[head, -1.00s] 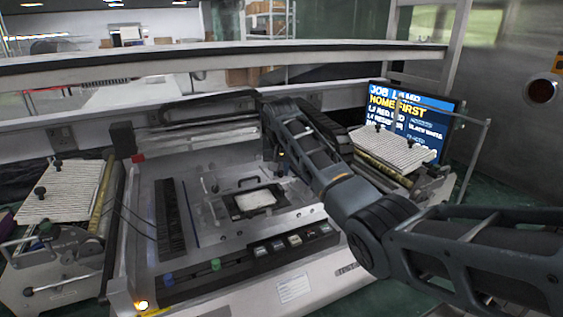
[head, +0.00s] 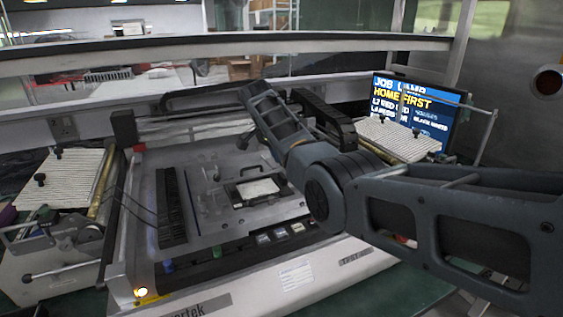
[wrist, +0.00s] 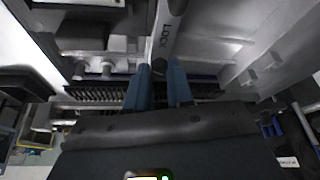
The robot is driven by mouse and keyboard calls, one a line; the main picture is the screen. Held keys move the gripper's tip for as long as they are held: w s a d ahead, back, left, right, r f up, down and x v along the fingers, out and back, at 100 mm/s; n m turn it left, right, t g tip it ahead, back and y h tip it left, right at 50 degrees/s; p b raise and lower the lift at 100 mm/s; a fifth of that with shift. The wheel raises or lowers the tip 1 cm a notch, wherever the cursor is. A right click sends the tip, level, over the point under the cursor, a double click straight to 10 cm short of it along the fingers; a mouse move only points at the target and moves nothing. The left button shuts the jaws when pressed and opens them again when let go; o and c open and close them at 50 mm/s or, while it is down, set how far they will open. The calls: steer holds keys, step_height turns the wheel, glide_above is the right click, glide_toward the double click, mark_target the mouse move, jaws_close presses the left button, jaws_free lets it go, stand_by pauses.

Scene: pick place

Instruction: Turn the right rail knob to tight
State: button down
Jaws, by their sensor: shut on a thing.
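In the wrist view my gripper (wrist: 158,90) has two blue fingers, shut on the lower end of a grey, bar-shaped part marked LOCK (wrist: 163,30). The bar runs up out of the picture between the fingers. The frames do not show for certain that this is the right rail knob, and no "tight" mark is readable. In the head view my arm reaches over the machine (head: 215,215). My fingertips and the held part are hidden or too small to make out there.
A framed board (head: 257,190) sits on the machine's bed. A screen (head: 418,112) reading "HOME FIRST" stands at the back right. Feeders with striped plates flank the bed, one at left (head: 58,185) and one at right (head: 398,138). A long rail (head: 230,50) crosses behind.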

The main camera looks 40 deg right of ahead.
steer(key=shift+m, duration=0.4)
steer(key=c, duration=1)
jaws_free()
steer(key=shift+r, duration=0.1)
steer(key=b+v, duration=0.1)
steer(key=v, duration=0.6)
steer(key=shift+r, duration=0.3)
steer(key=shift+w+a, duration=0.1)
steer(key=shift+a, duration=0.05)
